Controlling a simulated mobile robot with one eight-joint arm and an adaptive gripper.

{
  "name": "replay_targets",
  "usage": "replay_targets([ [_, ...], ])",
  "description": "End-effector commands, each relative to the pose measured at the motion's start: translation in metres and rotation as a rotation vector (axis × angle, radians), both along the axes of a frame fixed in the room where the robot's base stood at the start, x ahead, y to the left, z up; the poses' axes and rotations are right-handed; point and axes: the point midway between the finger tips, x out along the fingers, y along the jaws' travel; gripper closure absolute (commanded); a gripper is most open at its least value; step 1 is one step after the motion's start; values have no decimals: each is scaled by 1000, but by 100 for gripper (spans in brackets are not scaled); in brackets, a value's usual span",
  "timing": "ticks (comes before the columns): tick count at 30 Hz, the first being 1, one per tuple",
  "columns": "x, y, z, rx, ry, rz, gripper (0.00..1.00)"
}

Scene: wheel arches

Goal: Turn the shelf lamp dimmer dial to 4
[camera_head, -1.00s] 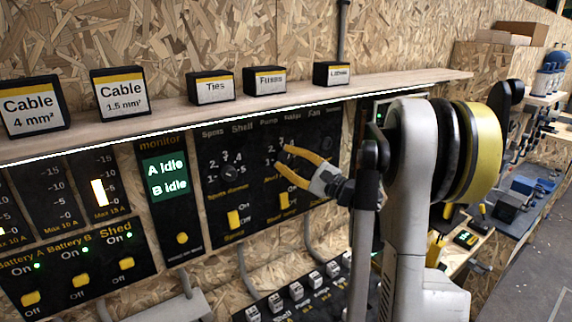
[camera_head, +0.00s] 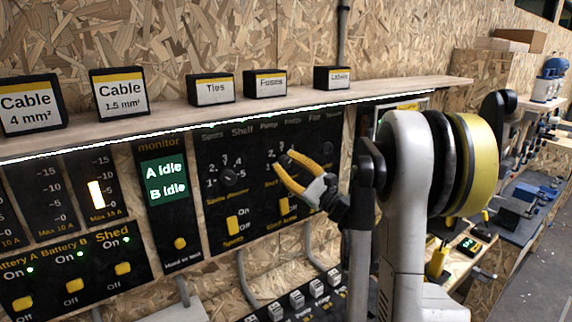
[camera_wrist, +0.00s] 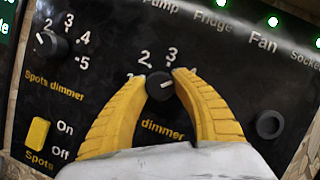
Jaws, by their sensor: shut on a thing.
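The dimmer dial is a small black round knob (camera_wrist: 160,87) with a white pointer line, on a black panel. In the wrist view the line points right and slightly up.
The spots dimmer dial (camera_wrist: 53,45) is on the left, above a yellow spots switch (camera_wrist: 37,134). A wooden shelf (camera_head: 160,118) with labelled boxes and a lit strip runs above the panel.

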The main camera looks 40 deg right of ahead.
Motion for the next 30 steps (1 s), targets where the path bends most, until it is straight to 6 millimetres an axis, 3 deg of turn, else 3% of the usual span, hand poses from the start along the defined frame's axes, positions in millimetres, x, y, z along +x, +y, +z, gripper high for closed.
replay_targets([
  [7, 0, 0, 2, 1, -2, 1, 98],
  [8, 1, 0, 2, 1, -2, 1, 65],
  [10, 0, 0, 1, 1, -2, 1, 45],
  [22, -6, -2, -2, -2, -1, -1, 45],
  [30, -57, -10, -20, -1, -1, -5, 45],
])
